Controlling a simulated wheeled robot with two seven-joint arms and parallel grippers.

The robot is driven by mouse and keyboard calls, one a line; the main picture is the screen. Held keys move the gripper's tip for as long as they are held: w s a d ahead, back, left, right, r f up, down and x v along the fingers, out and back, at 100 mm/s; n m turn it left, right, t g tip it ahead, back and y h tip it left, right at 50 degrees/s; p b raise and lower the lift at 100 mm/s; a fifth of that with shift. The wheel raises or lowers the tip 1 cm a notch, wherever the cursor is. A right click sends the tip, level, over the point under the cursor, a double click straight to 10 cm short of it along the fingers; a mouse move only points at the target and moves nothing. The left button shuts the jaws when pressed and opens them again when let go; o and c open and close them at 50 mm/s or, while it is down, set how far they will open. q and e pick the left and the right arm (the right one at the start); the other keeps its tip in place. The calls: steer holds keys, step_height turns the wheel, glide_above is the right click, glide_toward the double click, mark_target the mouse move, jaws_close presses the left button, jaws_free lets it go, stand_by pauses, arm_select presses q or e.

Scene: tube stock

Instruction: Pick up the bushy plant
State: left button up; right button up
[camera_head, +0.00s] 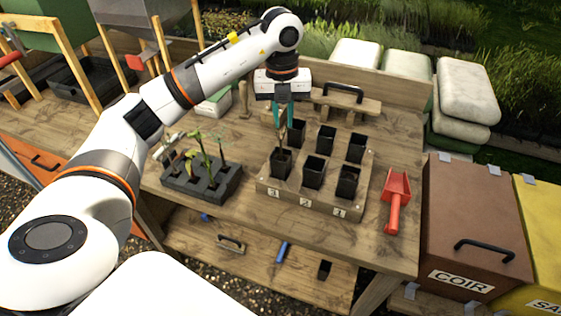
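A dark block tray (203,192) on the bench, left of centre, holds several small plants. A leafy green plant (206,152) stands in its middle, and paler foliage (168,153) shows at its left end. Which one is the bushy plant I cannot tell for sure. My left gripper (283,121) points down over the numbered pot holder, to the right of the block tray and apart from it. Its teal fingers are around or just in front of a thin brownish stem above the front-left black pot (280,164). Whether they grip it is unclear. My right gripper is out of view.
The wooden pot holder (262,187) carries several black pots. A red scoop (396,200) lies to its right. A wooden float with a black handle (345,103) is behind it. The COIR box (473,215) stands right of the bench. Bare bench lies in front of the holder.

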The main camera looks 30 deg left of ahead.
arm_select(q)
steer(key=shift+s+a+f, duration=0.1)
steer(key=shift+a+f, duration=0.1)
steer(key=shift+a, duration=0.2)
steer(key=p, duration=0.2)
glide_above(281, 159)
step_height(281, 159, down, 6)
steer(key=shift+a+r, duration=0.1)
steer(key=shift+a, duration=0.05)
step_height(281, 159, down, 5)
steer(key=p, duration=0.3)
steer(key=shift+f, duration=0.25)
jaws_close()
